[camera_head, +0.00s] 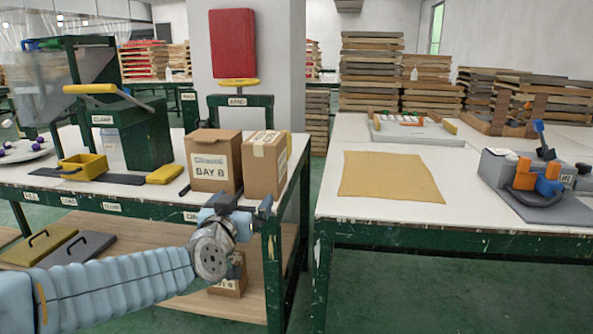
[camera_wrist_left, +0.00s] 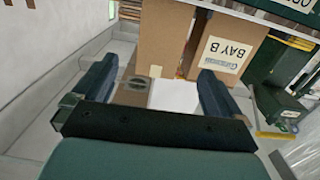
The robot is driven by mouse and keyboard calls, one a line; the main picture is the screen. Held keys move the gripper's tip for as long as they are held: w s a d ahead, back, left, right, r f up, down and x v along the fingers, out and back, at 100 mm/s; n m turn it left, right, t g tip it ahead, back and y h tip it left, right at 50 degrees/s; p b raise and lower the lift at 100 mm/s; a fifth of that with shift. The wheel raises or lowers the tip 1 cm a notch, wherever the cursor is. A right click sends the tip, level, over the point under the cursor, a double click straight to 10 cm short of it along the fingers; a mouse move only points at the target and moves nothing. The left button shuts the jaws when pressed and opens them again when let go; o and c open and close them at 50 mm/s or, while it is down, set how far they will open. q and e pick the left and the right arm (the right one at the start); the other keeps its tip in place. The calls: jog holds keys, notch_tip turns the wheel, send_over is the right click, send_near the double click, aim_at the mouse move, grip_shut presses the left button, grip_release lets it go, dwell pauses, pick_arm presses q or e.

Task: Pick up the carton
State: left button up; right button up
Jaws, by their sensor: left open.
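Two brown cartons stand side by side on the left table. The larger carton (camera_head: 214,162) carries a white label reading BAY B, and it also shows in the wrist view (camera_wrist_left: 205,75). The narrower carton (camera_head: 264,165) stands to its right with tape over its top; it also shows in the wrist view (camera_wrist_left: 163,35). My left gripper (camera_head: 243,205) is open and empty at the table's front edge, just in front of the cartons. In the wrist view its two fingers (camera_wrist_left: 157,88) are spread, with both cartons beyond them. My right gripper is not in view.
A green clamp machine (camera_head: 139,137) and a yellow bin (camera_head: 82,167) stand left of the cartons on the left table (camera_head: 130,194). A box (camera_head: 229,283) sits on the lower shelf. The right table holds a tan sheet (camera_head: 390,177). A gap separates the tables.

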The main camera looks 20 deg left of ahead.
pick_arm(q)
jog(key=r, duration=0.2)
send_near(259, 171)
jog(key=d+x, duration=0.1)
jog(key=x, duration=0.4)
jog(key=p+x, duration=0.1)
jog(key=x, duration=0.1)
jog(key=a+x, duration=0.1)
jog(key=x, duration=0.1)
jog(key=shift+w+f+p, duration=0.1)
jog(key=shift+w+p, duration=0.1)
jog(key=shift+p, duration=0.2)
jog(key=shift+c, duration=0.3)
jog(key=c, duration=1)
jog(key=shift+c, duration=1.3)
